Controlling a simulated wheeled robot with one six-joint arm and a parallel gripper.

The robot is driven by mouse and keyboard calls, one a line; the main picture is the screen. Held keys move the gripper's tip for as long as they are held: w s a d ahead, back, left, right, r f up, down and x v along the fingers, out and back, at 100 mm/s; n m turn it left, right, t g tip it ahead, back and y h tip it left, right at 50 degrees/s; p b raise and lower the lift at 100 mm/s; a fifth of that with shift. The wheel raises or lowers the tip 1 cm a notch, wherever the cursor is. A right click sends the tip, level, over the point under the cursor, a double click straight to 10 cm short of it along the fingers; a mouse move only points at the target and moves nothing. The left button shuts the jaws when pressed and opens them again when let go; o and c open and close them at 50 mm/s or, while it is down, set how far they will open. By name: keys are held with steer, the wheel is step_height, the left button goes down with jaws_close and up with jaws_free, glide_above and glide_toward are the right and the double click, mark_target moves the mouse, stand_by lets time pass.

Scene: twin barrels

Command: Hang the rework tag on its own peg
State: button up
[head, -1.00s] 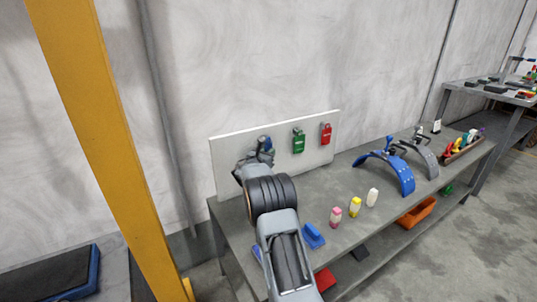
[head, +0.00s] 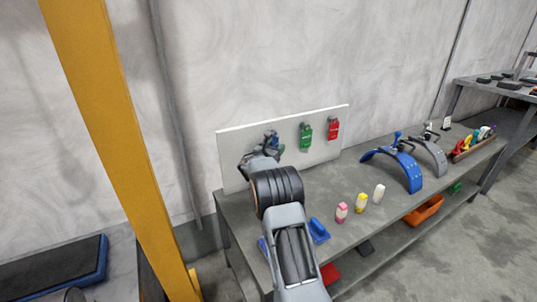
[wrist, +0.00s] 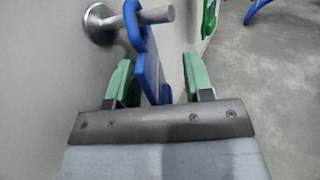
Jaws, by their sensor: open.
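In the wrist view a blue tag (wrist: 151,68) hangs on a metal peg (wrist: 156,15), with its top loop around the peg. My gripper (wrist: 158,78) is open, with one green-padded finger on each side of the tag's lower part. I see a gap beside the tag, so it is not clamped. In the head view my gripper (head: 264,148) is at the left part of the white board (head: 232,143), where my arm hides much of the tag. A green tag (head: 305,135) and a red tag (head: 333,128) hang farther right on the board. I cannot read their labels.
The grey bench (head: 337,185) holds pink, yellow and white small blocks, a blue block (head: 319,230), and blue (head: 400,168) and grey arched parts. An orange bin (head: 423,209) is on the lower shelf. A yellow post (head: 115,140) stands at left.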

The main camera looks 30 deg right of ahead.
steer(key=p+v, duration=0.2)
steer(key=v, duration=1.1)
steer(key=s+a+r+m+g+y+p, duration=0.2)
steer(key=s+r+m+g+p, duration=0.1)
steer(key=s+r+m+p, duration=0.4)
steer(key=s+a+r+m+g+y+p, duration=0.2)
steer(key=s+r+m+g+y+p, duration=0.15)
steer(key=s+r+p, duration=0.4)
steer(key=s+a+r+m+t+y+p, duration=0.2)
steer(key=s+a+r+m+y+p, duration=0.8)
steer(key=s+a, duration=0.6)
step_height(320, 180, up, 3)
steer(key=m+p, duration=0.2)
steer(key=m, duration=0.1)
steer(key=shift+a+y, duration=0.2)
steer(key=shift+y, duration=0.15)
